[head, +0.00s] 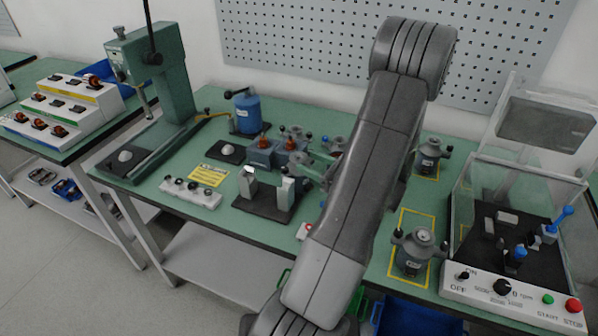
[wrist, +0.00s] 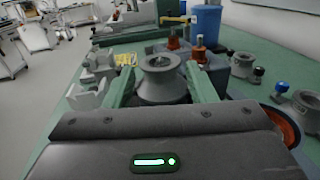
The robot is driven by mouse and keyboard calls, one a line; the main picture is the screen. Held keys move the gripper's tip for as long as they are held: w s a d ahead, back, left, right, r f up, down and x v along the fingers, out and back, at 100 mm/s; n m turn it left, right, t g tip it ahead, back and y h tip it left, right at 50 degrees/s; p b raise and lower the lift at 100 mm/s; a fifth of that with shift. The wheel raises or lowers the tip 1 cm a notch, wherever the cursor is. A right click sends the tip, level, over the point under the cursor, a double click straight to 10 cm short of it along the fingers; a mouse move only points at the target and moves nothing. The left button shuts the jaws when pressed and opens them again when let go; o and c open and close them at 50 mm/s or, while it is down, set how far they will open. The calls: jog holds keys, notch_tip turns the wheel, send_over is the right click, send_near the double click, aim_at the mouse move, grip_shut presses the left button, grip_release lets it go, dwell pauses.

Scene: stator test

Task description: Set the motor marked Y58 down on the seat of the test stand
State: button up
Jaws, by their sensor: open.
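In the wrist view a grey motor (wrist: 160,82) with a round hub stands upright between the two green fingers of my gripper (wrist: 160,92). The fingers are apart on either side of it; I cannot tell if they touch it. In the head view my arm hides most of my gripper (head: 308,168). No motor label is legible, so I cannot tell which is Y58. The test stand (head: 515,291) is at the right of the head view, with clear walls, a dark bed (head: 480,246), grey blocks and blue-handled clamps. No motor shows on its seat.
Two motors (head: 428,156) (head: 413,250) stand in yellow outlines left of the test stand. More motors (wrist: 245,66) (wrist: 300,105) stand right of my gripper. A block with orange-topped posts (head: 262,152), a blue can (head: 246,113) and a cradle (head: 265,204) are nearby.

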jog(key=shift+x, duration=1.2)
grip_shut()
jog(key=shift+r, duration=0.15)
